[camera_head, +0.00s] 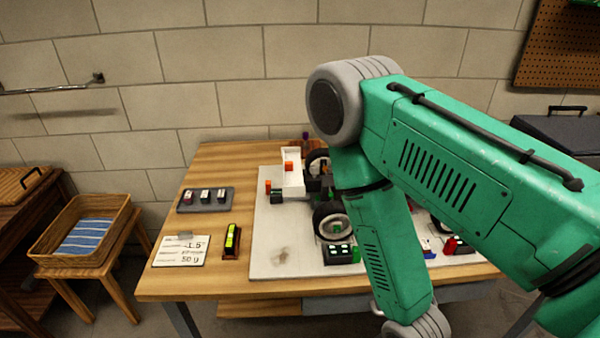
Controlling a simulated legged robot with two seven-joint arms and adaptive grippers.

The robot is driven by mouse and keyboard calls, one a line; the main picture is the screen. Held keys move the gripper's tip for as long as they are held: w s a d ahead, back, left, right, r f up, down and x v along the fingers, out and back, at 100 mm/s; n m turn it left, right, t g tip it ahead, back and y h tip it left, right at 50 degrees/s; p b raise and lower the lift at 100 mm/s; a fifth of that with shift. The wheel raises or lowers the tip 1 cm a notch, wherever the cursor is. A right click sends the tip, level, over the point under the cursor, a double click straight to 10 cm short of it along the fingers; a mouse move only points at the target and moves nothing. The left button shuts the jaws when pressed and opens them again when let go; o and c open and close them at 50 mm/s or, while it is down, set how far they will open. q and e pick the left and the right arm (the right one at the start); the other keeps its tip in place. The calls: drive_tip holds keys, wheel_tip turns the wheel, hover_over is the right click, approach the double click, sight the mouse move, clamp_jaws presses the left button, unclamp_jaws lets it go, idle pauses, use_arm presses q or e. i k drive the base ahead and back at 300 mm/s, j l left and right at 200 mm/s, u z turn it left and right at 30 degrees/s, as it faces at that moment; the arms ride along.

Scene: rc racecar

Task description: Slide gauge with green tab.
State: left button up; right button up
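A small upright item with a bright yellow-green face (232,238) stands in a brown holder on the wooden table, left of the pale board. A dark block with light buttons or marks and a bit of green (342,254) sits at the board's front, by a wheel. Which of these is the gauge with the green tab, I cannot tell. My green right arm reaches in from the right and hides much of the car and the board's right part. Its gripper is below the frame. My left gripper is not in view.
A partly built car with black wheels (331,222) is on the pale board (285,258). A dark tray with several small pieces (205,199) and a note card (181,251) lie on the table's left. A basket (82,238) stands on a stool at left.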

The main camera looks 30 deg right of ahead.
sight(340, 254)
drive_tip(key=z, duration=1.25)
